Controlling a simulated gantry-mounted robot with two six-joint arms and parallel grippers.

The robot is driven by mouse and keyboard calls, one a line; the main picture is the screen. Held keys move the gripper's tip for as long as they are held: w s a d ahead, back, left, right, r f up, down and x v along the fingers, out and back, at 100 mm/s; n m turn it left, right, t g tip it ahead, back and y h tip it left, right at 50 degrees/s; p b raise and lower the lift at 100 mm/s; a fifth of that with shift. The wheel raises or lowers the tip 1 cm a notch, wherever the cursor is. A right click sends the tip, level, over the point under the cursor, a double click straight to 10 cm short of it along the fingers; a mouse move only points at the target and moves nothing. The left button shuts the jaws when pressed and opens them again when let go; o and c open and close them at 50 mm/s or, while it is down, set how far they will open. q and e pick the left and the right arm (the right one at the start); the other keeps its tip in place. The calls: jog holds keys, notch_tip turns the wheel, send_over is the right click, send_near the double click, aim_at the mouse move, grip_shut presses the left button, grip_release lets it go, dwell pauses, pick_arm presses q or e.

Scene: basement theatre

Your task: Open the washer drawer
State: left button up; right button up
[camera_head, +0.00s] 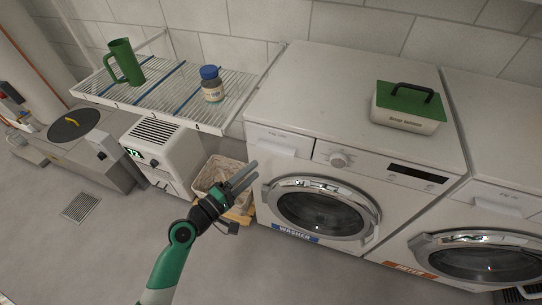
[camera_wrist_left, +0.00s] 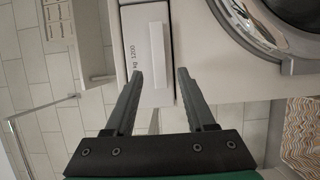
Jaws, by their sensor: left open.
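The washer (camera_head: 352,110) is a white front loader with a blue WASHER label under its round door. Its detergent drawer (camera_head: 279,139) is the panel at the upper left of the front, and it looks shut. My left gripper (camera_head: 249,173) is open and empty, below and to the left of the drawer in the head view. In the left wrist view, the drawer (camera_wrist_left: 132,35) with its raised white handle (camera_wrist_left: 158,54) lies ahead of the left fingertips (camera_wrist_left: 160,73). The handle appears between the two fingers' lines, with no clear contact. My right gripper is out of view.
A green-lidded box (camera_head: 407,106) stands on the washer. A second machine (camera_head: 492,207) adjoins on the right. A wire rack (camera_head: 150,98) holds a green jug (camera_head: 124,62) and a blue-capped jar (camera_head: 211,84). A lined basket (camera_head: 216,174) sits behind my gripper. The front floor is clear.

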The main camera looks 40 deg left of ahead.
aim_at(274, 153)
pick_arm(q)
jog(key=w, duration=0.9)
jog(key=shift+a+b, duration=0.25)
jog(key=shift+b, duration=0.15)
jog(key=shift+c, duration=0.2)
grip_shut()
jog(key=shift+s, duration=0.1)
jog(key=shift+f, duration=0.25)
